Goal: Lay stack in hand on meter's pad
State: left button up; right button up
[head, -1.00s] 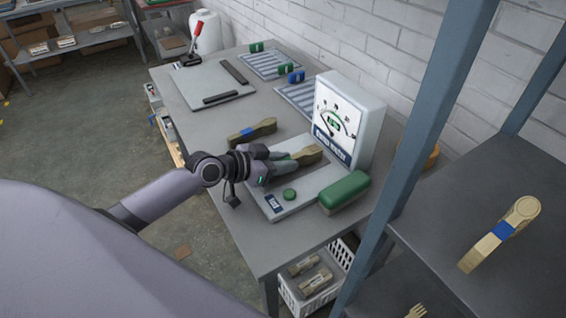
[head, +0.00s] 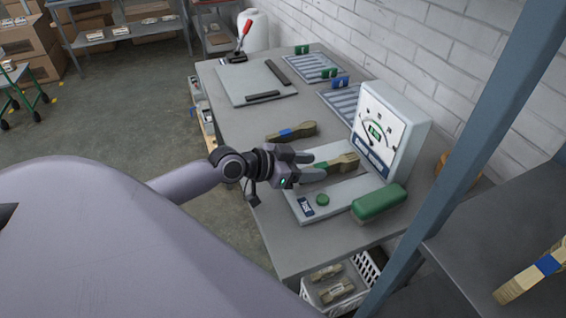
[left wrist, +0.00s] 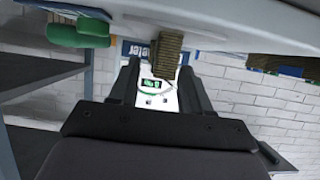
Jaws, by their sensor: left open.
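The meter (head: 378,130) stands upright at the back of the table, with a dial and a small green display. Its pale base (head: 335,205) extends forward, with a green button (head: 322,200) on it. The wooden spoon stack (head: 343,162) lies on the pad of that base, in front of the dial. My left gripper (head: 306,166) is open at the near end of the stack. In the left wrist view the stack (left wrist: 168,52) shows between and beyond the two spread fingers (left wrist: 158,82). The pad under the stack is mostly hidden. My right gripper is out of view.
A green rounded block (head: 380,203) lies right of the meter's base. Another stack with a blue band (head: 292,132) lies left of it. A blue post (head: 470,150) and shelf stand at right. A white board (head: 252,84) and striped mats lie farther back.

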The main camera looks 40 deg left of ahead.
pick_arm(q)
jog(key=v, duration=0.7)
jog(key=shift+s+a, duration=0.2)
jog(key=shift+s+a+r, duration=0.3)
jog(key=shift+s+r, duration=0.15)
jog(key=shift+s, duration=0.1)
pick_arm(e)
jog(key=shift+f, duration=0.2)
